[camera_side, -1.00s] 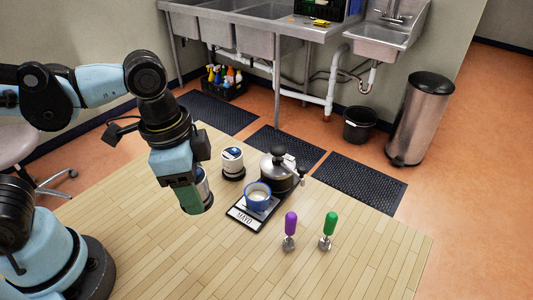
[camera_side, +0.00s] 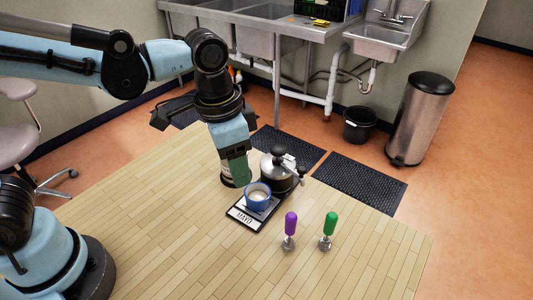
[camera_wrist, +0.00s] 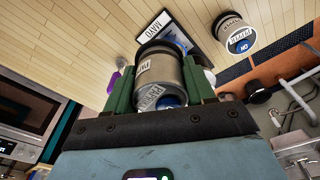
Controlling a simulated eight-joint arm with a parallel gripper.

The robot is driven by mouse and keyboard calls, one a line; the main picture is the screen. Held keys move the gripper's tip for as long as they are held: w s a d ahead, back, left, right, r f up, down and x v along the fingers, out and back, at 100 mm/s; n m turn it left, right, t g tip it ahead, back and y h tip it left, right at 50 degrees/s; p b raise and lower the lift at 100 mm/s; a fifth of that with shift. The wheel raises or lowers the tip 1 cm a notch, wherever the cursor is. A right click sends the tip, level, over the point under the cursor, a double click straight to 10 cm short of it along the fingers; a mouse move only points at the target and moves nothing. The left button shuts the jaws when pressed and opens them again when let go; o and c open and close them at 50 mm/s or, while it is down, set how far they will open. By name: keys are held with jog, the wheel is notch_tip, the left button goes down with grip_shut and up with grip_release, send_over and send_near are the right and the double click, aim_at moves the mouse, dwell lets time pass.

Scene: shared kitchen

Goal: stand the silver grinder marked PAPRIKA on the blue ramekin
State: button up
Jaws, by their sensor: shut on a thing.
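My gripper (camera_side: 236,168) is shut on a silver grinder, over the back left of the blue ramekin in the side view. In the wrist view the green fingers of my gripper (camera_wrist: 160,88) clasp the silver grinder (camera_wrist: 157,72) from both sides; its white label is only partly readable, seeming to start with PA. In the wrist view a blue edge (camera_wrist: 183,40) shows just beyond the held grinder. The grinder is mostly hidden in the side view.
A second silver grinder with a white label (camera_wrist: 234,32) stands in the wrist view; my gripper covers its spot in the side view. A black-and-silver hand mill (camera_side: 281,172) stands close behind the ramekin. Purple-handled (camera_side: 290,228) and green-handled (camera_side: 328,230) tools stand at the front right.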

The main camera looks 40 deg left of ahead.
jog(key=shift+n, duration=0.8)
jog(key=shift+w+d+f, duration=0.15)
jog(key=shift+w+f, duration=0.65)
jog(key=shift+f, duration=0.3)
jog(key=shift+w+d+f, duration=0.15)
jog(key=shift+w+f, duration=0.6)
jog(key=shift+f, duration=0.4)
jog(key=shift+w+d+f, duration=0.15)
jog(key=shift+w+f, duration=0.65)
jog(key=shift+f, duration=0.3)
jog(key=shift+f, duration=0.55)
jog(key=o, duration=1)
notch_tip(320, 180, up, 11)
jog(key=s, duration=0.1)
jog(key=shift+a, duration=0.25)
jog(key=shift+s+a, duration=0.1)
jog(key=shift+s, duration=0.05)
